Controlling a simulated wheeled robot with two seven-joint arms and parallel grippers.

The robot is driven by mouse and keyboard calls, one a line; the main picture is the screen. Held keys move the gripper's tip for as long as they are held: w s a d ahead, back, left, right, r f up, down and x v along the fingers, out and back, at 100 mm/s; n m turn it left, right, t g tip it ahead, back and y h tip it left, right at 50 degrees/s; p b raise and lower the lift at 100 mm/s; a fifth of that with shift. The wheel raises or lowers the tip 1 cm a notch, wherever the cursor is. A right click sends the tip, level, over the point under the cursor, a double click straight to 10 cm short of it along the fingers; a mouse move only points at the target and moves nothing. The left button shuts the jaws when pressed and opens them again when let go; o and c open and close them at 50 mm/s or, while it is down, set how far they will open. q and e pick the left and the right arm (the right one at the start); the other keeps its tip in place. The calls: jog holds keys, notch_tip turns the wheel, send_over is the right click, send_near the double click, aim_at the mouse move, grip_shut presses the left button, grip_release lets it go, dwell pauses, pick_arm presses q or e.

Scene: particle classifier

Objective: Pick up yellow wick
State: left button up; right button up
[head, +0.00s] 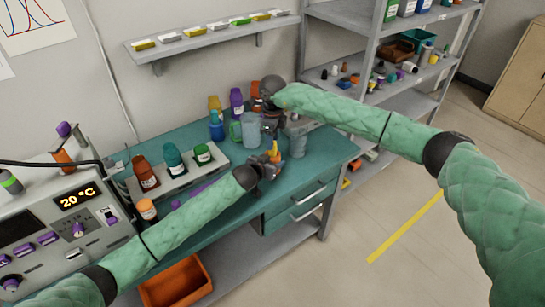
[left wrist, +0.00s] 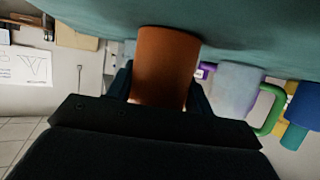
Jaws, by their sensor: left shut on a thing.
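My left gripper (head: 268,164) is over the right part of the teal bench and shut on an orange object (head: 275,156). A small yellow part shows at its top in the head view. In the left wrist view the object is a plain orange-brown cylinder (left wrist: 165,62) between the fingers (left wrist: 162,90); its far end meets the teal surface in the picture, and I cannot tell whether it touches. I cannot make out a separate yellow wick. My right gripper (head: 264,104) is at the back of the bench, by the bottles; its fingers are too small and dark to read.
A rack (head: 178,180) with bottles is left. A machine (head: 60,225) fills the bench's left end. Shelving (head: 345,45) stands right.

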notch_tip(320, 180, down, 5)
jog(key=shift+w+r, duration=0.1)
jog(key=shift+w, duration=0.05)
jog(key=c, duration=0.8)
jog(key=shift+r, duration=0.15)
notch_tip(320, 180, up, 10)
jog(key=shift+f, duration=0.1)
pick_arm(q)
jog(key=o, duration=1.6)
jog(key=shift+c, duration=0.2)
